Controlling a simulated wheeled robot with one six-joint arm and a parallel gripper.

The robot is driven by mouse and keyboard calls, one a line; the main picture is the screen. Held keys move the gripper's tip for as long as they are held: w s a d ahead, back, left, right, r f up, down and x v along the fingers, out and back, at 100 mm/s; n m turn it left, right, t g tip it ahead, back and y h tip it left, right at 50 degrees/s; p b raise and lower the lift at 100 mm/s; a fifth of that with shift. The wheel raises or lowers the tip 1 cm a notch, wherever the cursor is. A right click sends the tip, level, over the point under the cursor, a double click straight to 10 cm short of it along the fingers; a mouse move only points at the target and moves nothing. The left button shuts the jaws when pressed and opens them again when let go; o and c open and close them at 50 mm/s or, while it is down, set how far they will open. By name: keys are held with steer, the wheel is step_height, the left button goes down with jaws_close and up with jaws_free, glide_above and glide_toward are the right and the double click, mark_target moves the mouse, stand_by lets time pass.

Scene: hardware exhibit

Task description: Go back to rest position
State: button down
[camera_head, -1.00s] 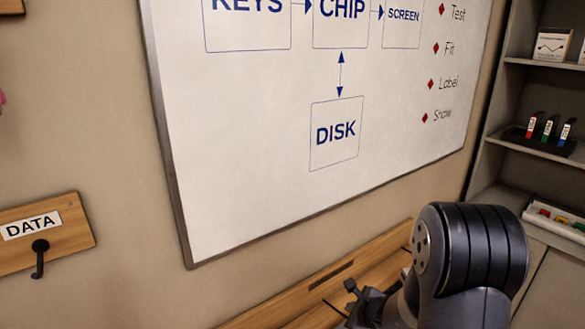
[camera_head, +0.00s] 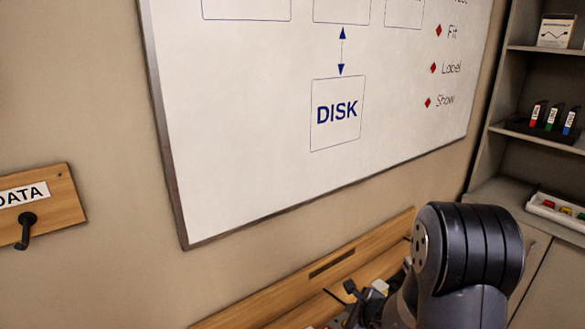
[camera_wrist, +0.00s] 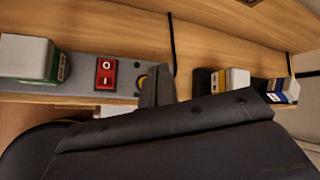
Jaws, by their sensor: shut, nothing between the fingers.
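My gripper (camera_wrist: 157,85) shows in the wrist view as dark fingers closed together with nothing between them. It is in front of a wooden bench with a grey strip; the distance to it is hard to judge. In the head view my dark arm joint fills the lower right, and the gripper end is mostly hidden behind it.
In the wrist view a red switch (camera_wrist: 106,73) and a white-and-green block (camera_wrist: 28,58) sit left of the fingers, several small blocks to the right. The head view shows a whiteboard (camera_head: 250,130), a hook board (camera_head: 62,200) and shelves (camera_head: 510,170).

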steer(key=shift+f+b, duration=0.1)
steer(key=shift+b, duration=0.6)
steer(key=shift+s+r, duration=0.1)
steer(key=shift+r, duration=0.1)
steer(key=shift+f+p, duration=0.1)
steer(key=shift+p, duration=0.2)
steer(key=p, duration=0.3)
steer(key=shift+r, duration=0.35)
